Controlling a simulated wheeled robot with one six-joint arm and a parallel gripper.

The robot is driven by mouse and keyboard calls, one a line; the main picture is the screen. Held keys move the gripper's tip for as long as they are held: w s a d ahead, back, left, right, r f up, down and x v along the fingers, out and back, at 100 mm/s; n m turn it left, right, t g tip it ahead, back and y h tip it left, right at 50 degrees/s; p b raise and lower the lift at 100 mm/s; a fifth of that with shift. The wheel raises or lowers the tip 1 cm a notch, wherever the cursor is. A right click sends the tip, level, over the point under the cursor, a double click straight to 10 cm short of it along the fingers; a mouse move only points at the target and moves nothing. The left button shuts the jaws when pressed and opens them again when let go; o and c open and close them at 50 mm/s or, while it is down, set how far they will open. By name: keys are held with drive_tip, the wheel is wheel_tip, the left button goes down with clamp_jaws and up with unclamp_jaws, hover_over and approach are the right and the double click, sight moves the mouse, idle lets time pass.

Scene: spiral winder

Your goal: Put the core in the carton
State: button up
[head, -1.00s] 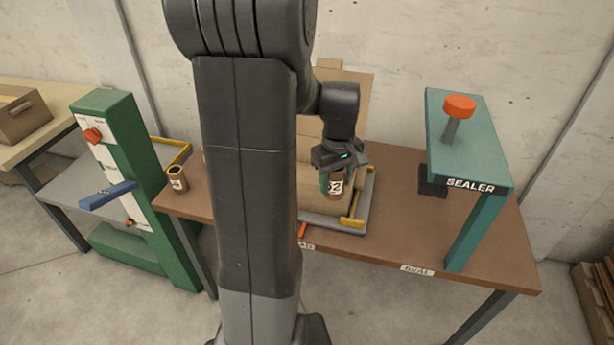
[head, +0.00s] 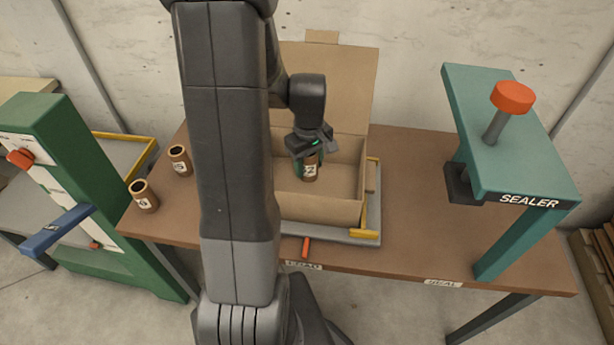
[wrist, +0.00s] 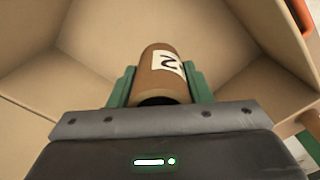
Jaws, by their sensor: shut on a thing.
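The core (head: 311,170), a brown tube with a white label, is held between the green fingers of my gripper (head: 308,165). It also shows in the wrist view (wrist: 163,73), where its label reads 2. The open carton (head: 340,207) stands on the table with its lid raised at the back. In the head view the core appears within the carton's opening. In the wrist view carton walls surround it, with the carton floor beyond. I cannot tell whether the core touches the floor. My arm hides the carton's left part.
Two other labelled cores (head: 144,196) (head: 180,161) stand at the table's left. The carton sits on a grey tray (head: 372,215) with yellow stops. A teal sealer (head: 520,150) with a red knob stands to the right. A green machine (head: 60,180) stands at the left.

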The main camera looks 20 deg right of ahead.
sight(309, 177)
drive_tip(key=shift+f, duration=2.5)
drive_tip(key=shift+f, duration=0.2)
drive_tip(key=o, duration=1)
wheel_tip(309, 177, up, 12)
drive_tip(key=shift+r, duration=0.2)
